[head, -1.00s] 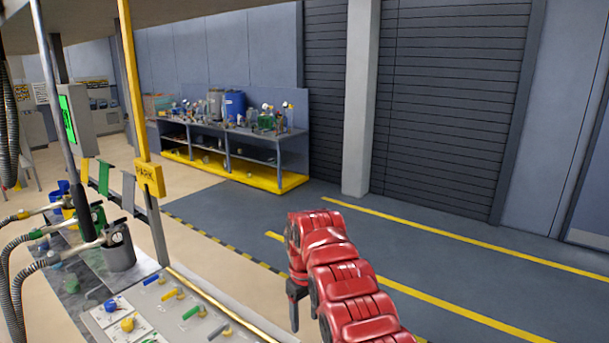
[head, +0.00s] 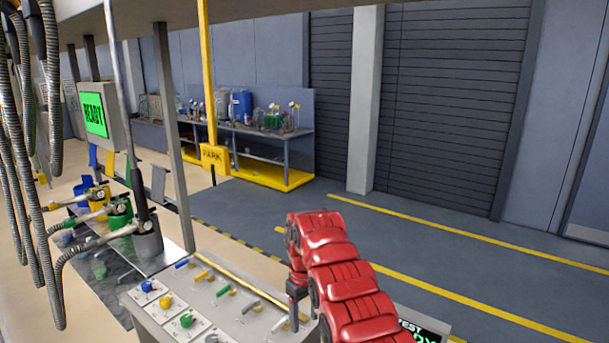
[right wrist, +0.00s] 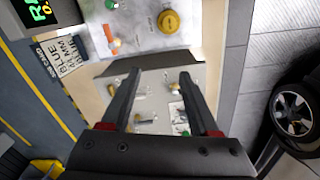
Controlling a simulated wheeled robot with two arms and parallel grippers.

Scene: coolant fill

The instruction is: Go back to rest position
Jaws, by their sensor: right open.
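My right arm is red and comes in from the lower right in the head view. Its gripper (head: 297,312) hangs at the arm's far end, over the right edge of the control panel (head: 215,291). In the right wrist view the right gripper (right wrist: 157,82) has its two dark fingers apart with nothing held between them. Below and beyond the fingers is a pale panel with small knobs and levers, including a yellow knob (right wrist: 168,21). My left gripper is not in view.
Coloured levers and knobs stand on the panel. Nozzles in holders (head: 121,216) and hanging hoses (head: 30,150) are at left. A screen reads READY (head: 94,114). A yellow PARK post (head: 214,157) and a workbench (head: 262,145) stand behind. The striped floor (head: 420,240) is open.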

